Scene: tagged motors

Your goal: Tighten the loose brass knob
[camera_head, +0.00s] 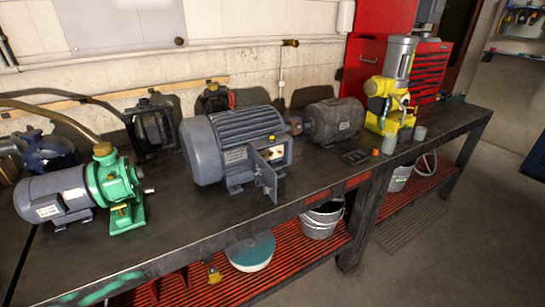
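Several brass-coloured parts show, and I cannot tell which is the loose knob. A brass cap (103,150) sits on top of the green pump (122,185) at the left. Small brass-yellow pieces (272,138) show at the open terminal box of the large grey-blue motor (225,130) in the middle. A brass fitting (290,43) is on the wall pipe behind the bench. Looseness cannot be seen. Neither of my grippers is in view.
The dark workbench (190,225) has bare room along its front. A smaller dark motor (333,121) and a yellow machine (385,100) stand right. A metal bucket (322,218) is on the red lower shelf (290,262). Floor is clear at right.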

